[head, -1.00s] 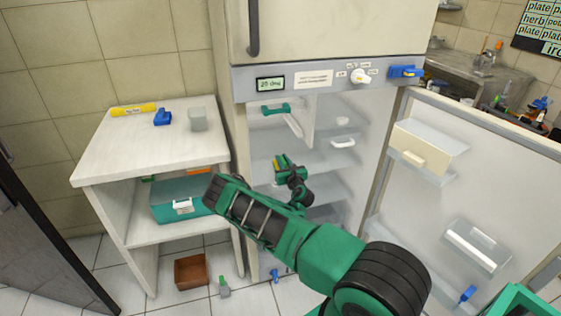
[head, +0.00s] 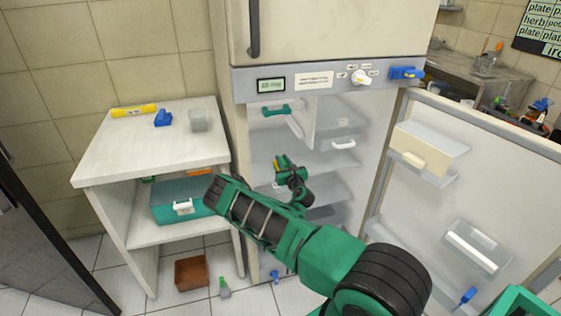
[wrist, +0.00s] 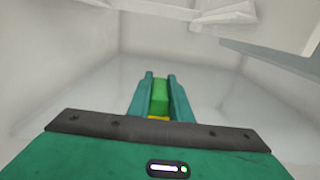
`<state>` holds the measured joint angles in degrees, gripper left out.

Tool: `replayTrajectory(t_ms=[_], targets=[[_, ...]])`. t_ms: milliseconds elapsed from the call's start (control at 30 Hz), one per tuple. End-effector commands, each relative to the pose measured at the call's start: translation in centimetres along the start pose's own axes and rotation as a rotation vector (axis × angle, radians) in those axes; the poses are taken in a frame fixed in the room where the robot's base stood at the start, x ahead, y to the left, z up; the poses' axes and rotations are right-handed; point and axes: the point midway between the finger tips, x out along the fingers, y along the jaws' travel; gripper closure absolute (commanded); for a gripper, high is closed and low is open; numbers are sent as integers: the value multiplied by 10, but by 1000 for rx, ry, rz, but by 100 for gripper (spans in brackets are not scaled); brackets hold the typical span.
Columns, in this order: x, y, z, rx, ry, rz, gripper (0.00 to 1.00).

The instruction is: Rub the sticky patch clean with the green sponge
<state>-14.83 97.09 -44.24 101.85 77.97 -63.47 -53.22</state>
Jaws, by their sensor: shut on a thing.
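My gripper (head: 283,163) is inside the open fridge, in front of the upper shelf area. In the wrist view, my gripper (wrist: 159,88) is shut on the green sponge (wrist: 159,98), which has a yellow part at its near end. I cannot make out the sticky patch in either view.
The fridge door (head: 470,170) stands open at the right, with bins on it. A fridge shelf (head: 335,190) lies beside my gripper. A white side table (head: 150,145) at the left holds a yellow tube, a blue item and a clear cup. A brown box (head: 191,272) is on the floor.

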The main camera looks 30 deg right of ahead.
Motion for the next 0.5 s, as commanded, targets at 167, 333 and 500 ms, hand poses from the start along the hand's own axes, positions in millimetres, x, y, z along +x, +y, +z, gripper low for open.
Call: replayTrajectory(t_ms=[167, 333, 500], targets=[[-4, 0, -1, 0, 1, 0, 100], [3, 0, 0, 1, -2, 1, 100], [13, 0, -2, 2, -1, 1, 100]])
